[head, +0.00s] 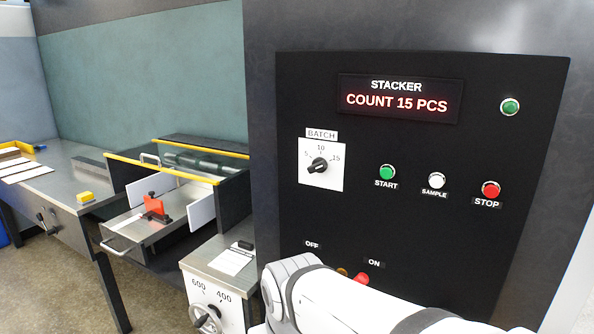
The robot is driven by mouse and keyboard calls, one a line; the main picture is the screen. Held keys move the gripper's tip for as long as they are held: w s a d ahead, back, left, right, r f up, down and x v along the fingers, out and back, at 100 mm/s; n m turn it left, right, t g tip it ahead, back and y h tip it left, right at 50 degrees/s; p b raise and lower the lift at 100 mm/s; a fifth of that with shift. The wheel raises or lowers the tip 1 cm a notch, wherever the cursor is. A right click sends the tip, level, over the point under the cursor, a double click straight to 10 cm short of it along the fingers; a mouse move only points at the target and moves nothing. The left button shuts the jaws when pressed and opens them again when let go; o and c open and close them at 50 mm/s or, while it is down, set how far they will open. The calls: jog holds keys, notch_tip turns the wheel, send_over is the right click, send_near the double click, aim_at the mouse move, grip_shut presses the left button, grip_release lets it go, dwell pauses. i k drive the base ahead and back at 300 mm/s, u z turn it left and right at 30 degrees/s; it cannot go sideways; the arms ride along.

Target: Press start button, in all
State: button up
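The black control panel (420,230) fills the right of the head view. Its green START button (387,172) sits in the middle, with a white SAMPLE button (436,180) and a red STOP button (490,189) to its right. The display (398,99) reads "STACKER COUNT 15 PCS". The BATCH knob (318,165) is left of START; its exact setting is hard to tell. My white arm covers the panel's lower part, below the buttons and apart from START in the picture. My gripper is not visible.
A green lamp or button (510,106) is at the panel's upper right. A red control (362,279) near the ON label is partly hidden by my arm. A metal box with a 400/600 dial (207,318) stands lower left. Behind it is a machine with a drawer-like tray (135,228).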

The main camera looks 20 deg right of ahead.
aim_at(386, 173)
jog(key=z, duration=1)
jog(key=k, duration=1.6)
jog(key=u, duration=0.3)
jog(key=i, duration=1)
jog(key=u, duration=0.1)
